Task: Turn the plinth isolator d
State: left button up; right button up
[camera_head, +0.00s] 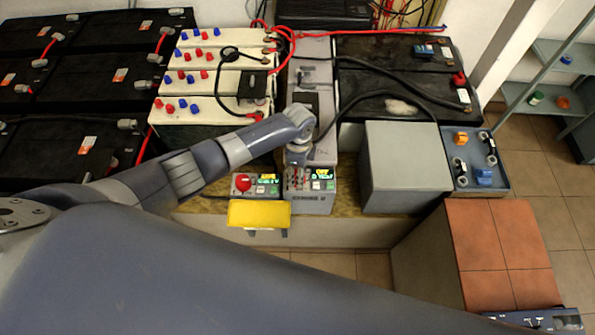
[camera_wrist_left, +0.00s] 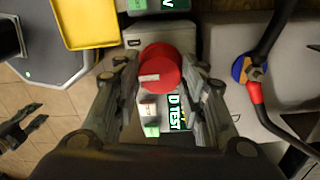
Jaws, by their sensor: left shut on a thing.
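The plinth isolator d has a round red knob (camera_wrist_left: 160,68) on a grey box with a "D" mark and a lit display reading "D TEST". The box (camera_head: 312,203) stands at the front of the bench in the head view, its display reading "OFF". My left gripper (camera_wrist_left: 160,80) is shut on the red knob, one finger on each side. In the head view my left gripper (camera_head: 297,172) comes down over the box and hides most of the knob. My right gripper (camera_wrist_left: 40,112) shows at the left edge of the wrist view, open and empty above the floor.
A second box with a red knob (camera_head: 243,183) stands just left, behind a yellow tray (camera_head: 259,214). A grey box (camera_head: 402,160) is close on the right. White batteries (camera_head: 205,112) and black cables lie behind. Tiled floor (camera_head: 355,267) is free in front.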

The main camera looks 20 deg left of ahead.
pick_arm(q)
jog(key=shift+m, duration=0.3)
jog(key=o, duration=1.1)
jog(key=shift+c, duration=0.2)
notch_tip(320, 180, up, 12)
jog(key=shift+w, duration=0.15)
